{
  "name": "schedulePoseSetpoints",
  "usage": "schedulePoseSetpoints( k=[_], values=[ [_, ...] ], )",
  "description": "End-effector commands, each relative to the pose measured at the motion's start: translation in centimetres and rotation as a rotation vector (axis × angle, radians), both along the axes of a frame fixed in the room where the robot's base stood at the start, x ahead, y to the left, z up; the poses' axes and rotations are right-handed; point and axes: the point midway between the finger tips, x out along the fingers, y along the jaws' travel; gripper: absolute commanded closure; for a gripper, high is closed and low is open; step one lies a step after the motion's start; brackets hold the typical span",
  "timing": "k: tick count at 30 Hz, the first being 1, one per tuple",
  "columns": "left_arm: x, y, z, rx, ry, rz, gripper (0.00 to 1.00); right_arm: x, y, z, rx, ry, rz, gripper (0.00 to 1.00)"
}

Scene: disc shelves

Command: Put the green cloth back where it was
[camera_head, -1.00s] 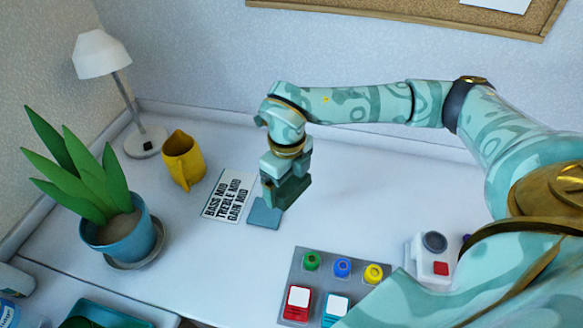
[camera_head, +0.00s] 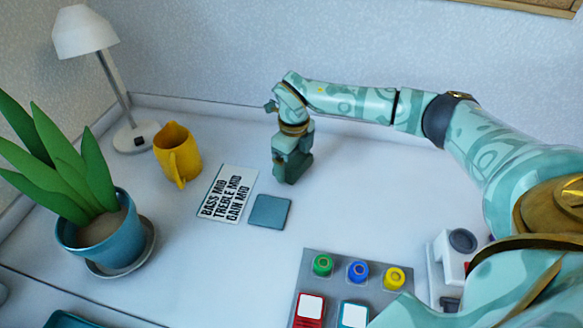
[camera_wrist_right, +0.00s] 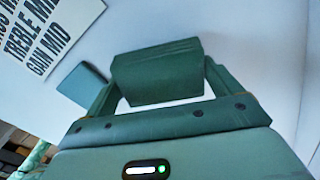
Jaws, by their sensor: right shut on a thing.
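The green cloth (camera_wrist_right: 157,72) shows in the right wrist view as a dark green folded block with layered edges. My right gripper (camera_head: 292,172) is shut on it, with one finger at each side. In the head view, the gripper holds it over the back middle of the desk, behind and to the right of a flat blue-grey square pad (camera_head: 270,211). The cloth is hard to tell from the gripper there. I cannot tell whether it touches the desk. The pad also shows in the right wrist view (camera_wrist_right: 82,86), bare. My left gripper is not in view.
A lettered card (camera_head: 227,194) lies left of the pad. A yellow mug (camera_head: 178,155), a lamp (camera_head: 88,35) and a potted plant (camera_head: 98,238) stand farther left. A grey panel with coloured knobs (camera_head: 345,285) lies in front. The desk right of the gripper is clear.

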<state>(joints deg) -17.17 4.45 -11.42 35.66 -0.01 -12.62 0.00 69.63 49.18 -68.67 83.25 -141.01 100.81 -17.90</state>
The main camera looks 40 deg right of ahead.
Motion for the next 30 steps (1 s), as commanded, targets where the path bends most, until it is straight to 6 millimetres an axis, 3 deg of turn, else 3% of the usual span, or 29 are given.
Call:
schedulePoseSetpoints(
  k=[1, 2, 13, 14, 15, 22, 26, 30],
  values=[
    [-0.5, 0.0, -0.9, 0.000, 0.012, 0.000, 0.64, -0.1, 0.0, -1.8, 0.000, 0.009, 0.000, 0.31],
    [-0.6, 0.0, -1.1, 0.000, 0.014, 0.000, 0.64, -0.1, 0.0, -2.2, 0.000, 0.009, 0.001, 0.31],
    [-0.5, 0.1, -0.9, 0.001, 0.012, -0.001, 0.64, -0.1, 0.0, -2.2, -0.001, 0.003, 0.000, 0.31],
    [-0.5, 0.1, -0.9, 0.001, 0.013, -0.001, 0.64, -0.1, 0.0, -2.2, -0.001, 0.003, 0.000, 0.07],
    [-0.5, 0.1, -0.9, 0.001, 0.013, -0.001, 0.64, -0.1, 0.0, -2.2, -0.001, 0.003, 0.000, 0.00],
    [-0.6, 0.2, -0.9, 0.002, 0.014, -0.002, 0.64, -0.1, 0.0, -2.0, -0.001, 0.002, 0.000, 0.00],
    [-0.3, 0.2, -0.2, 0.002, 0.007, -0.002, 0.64, 0.0, 0.0, -0.3, -0.001, -0.003, 0.000, 0.00],
    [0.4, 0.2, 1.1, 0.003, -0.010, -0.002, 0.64, 0.0, 0.0, 3.2, -0.002, -0.007, 0.001, 0.00]
  ],
)
